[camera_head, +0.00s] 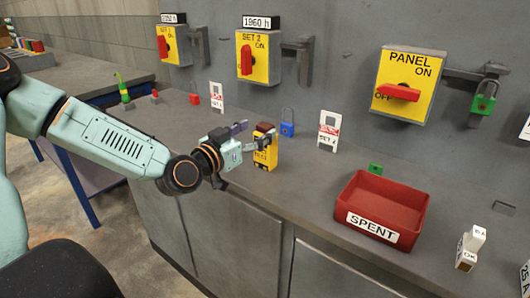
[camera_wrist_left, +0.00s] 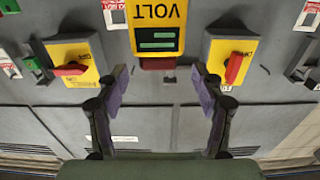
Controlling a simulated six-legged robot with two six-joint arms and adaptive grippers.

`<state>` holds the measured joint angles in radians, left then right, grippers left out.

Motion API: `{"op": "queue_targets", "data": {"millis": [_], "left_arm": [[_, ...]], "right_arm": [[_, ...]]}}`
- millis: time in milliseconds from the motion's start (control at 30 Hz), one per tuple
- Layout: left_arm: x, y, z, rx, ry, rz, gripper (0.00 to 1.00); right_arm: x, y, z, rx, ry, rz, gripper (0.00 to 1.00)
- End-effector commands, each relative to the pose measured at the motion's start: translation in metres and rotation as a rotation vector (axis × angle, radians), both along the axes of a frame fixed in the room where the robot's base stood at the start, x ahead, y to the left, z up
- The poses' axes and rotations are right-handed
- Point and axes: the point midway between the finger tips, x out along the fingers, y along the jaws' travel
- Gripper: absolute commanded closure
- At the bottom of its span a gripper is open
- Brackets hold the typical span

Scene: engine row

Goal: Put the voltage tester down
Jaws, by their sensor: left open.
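The voltage tester (camera_head: 265,153) is a yellow block with a dark red-brown top. It stands upright on the grey counter (camera_head: 300,190). In the left wrist view the voltage tester (camera_wrist_left: 157,40) shows upside down at the top, with VOLT lettering and two green display bars. My left gripper (camera_head: 252,138) is beside it in the head view, partly overlapping it. In the wrist view my left gripper (camera_wrist_left: 161,72) has its purple-padded fingers spread wide, with nothing gripped between them. My right gripper is not in view.
A red SPENT bin (camera_head: 405,203) stands to the right on the counter. A blue padlock (camera_head: 287,129) and a white tag (camera_head: 328,130) stand behind the tester. Yellow switch boxes, including PANEL (camera_head: 408,70), hang on the wall. Counter between tester and bin is clear.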

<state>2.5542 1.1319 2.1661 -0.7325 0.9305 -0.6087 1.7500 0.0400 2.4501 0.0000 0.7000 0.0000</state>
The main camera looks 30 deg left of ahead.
Motion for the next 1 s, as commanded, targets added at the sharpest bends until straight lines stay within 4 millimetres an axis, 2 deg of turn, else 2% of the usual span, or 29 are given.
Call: {"op": "queue_targets", "data": {"millis": [33, 200, 500, 833, 1000], "left_arm": [[0.004, -0.002, -0.004, 0.007, 0.000, -0.004, 0.32], [0.017, -0.004, -0.006, 0.007, 0.001, -0.003, 0.32], [0.038, -0.005, -0.005, 0.004, 0.001, -0.002, 0.32], [0.041, -0.005, -0.003, 0.000, 0.001, -0.001, 0.32], [0.041, -0.005, -0.003, 0.000, 0.001, -0.001, 0.45]], "right_arm": [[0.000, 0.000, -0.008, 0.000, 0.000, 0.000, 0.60], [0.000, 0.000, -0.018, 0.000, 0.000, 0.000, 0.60], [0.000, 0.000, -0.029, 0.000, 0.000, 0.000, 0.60], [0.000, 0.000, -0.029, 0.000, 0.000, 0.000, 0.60], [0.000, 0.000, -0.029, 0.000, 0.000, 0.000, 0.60]]}}
